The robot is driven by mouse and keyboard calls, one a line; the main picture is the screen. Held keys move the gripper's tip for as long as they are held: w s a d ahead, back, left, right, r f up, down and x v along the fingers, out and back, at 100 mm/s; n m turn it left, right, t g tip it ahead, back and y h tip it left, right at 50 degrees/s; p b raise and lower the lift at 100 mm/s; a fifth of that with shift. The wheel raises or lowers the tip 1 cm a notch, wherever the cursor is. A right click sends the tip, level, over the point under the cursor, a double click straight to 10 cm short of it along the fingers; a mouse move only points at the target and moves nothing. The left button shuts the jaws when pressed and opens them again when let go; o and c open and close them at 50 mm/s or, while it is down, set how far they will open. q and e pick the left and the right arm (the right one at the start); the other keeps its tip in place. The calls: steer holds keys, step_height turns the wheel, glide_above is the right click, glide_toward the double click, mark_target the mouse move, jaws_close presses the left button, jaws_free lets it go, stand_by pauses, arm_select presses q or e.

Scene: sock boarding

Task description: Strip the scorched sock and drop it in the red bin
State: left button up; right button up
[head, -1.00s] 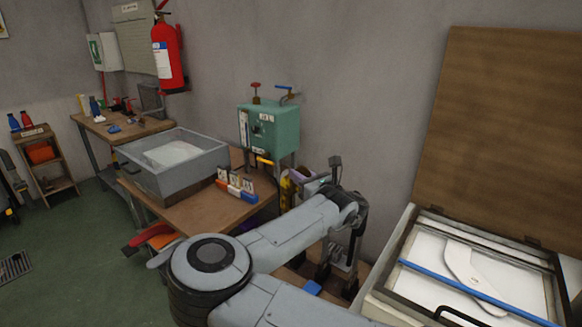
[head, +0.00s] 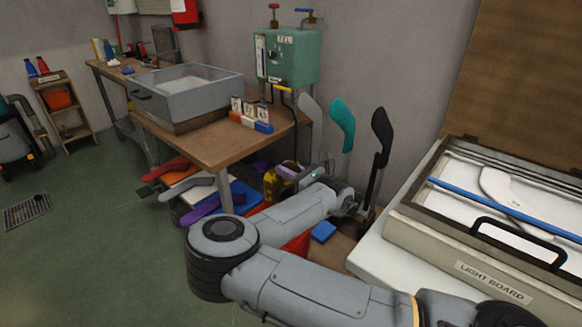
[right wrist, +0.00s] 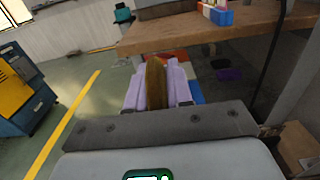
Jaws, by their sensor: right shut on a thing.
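My right gripper (head: 288,172) is beside the right end of the wooden table in the head view. In the right wrist view its lavender fingers (right wrist: 135,92) are shut on a brownish-yellow, narrow thing (right wrist: 155,82), which looks like the scorched sock. In the head view this thing is a yellow patch with dark marks (head: 272,184). I cannot tell whether a form is inside it. A red shape (head: 298,243) shows low behind my right forearm; it may be the red bin, but the arm hides most of it. My left gripper is not in view.
Grey (head: 311,118), teal (head: 342,122) and black (head: 381,130) foot-shaped forms stand upright behind my right wrist. The light board (head: 412,232) is at right with a white form on it. Red, grey and purple forms (head: 202,208) lie left of the arm. Green floor at left is open.

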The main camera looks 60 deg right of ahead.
step_height(320, 180, down, 9)
steer(key=b, duration=0.6)
stand_by(0.4)
steer(key=o, duration=0.9)
